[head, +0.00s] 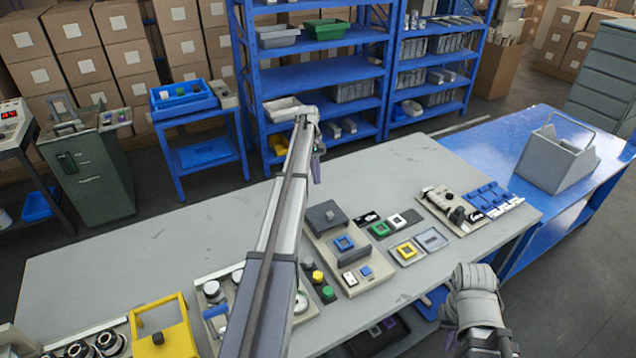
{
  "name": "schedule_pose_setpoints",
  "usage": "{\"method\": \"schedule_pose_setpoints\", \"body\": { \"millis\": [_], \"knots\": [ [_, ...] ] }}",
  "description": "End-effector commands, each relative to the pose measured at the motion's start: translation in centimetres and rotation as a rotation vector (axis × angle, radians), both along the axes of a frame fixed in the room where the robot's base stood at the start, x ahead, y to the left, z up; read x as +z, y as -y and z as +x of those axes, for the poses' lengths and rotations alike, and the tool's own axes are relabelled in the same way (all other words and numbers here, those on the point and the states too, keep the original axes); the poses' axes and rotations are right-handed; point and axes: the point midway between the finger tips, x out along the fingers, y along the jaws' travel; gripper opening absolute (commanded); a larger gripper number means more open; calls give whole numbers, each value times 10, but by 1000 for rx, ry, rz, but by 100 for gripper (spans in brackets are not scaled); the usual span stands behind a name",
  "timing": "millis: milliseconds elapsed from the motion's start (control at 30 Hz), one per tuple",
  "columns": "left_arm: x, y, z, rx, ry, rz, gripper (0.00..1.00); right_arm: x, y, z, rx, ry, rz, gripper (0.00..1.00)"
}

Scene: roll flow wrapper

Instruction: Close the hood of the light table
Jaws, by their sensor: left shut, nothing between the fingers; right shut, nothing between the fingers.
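A grey box-like unit (552,158) with a raised, open frame at its top stands on the blue table at the right. It may be the light table with its hood, but I cannot tell for sure. My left gripper (317,172) is shut and empty at the end of the long arm reaching over the grey bench, far to the left of the unit. My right gripper (447,315) is shut and empty at the lower right, by the bench's front edge, and is partly hidden by its own wrist. Neither gripper touches the unit.
The grey bench (120,250) holds panels with buttons and switches, a yellow box (163,328) and a blue-clipped tray (487,200). The blue table (500,150) has free room left of the unit. Blue shelves (330,75) and cartons (85,65) stand behind.

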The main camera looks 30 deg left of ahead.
Motion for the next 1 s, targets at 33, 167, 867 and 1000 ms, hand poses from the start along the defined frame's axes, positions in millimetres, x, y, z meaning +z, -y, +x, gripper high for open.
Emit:
{"method": "schedule_pose_setpoints", "body": {
  "millis": [33,167,867,1000],
  "knots": [
    [-10,1,-1,0,0,0,0,-10,0,0,0,0,0,0],
    [-26,5,-3,0,1,0,0,-26,0,0,-1,0,0,0],
    [-85,48,-30,-1,0,0,0,-85,0,0,-1,0,0,0],
    [-85,53,-32,0,1,0,0,-85,0,0,-1,0,0,0]
  ]
}}
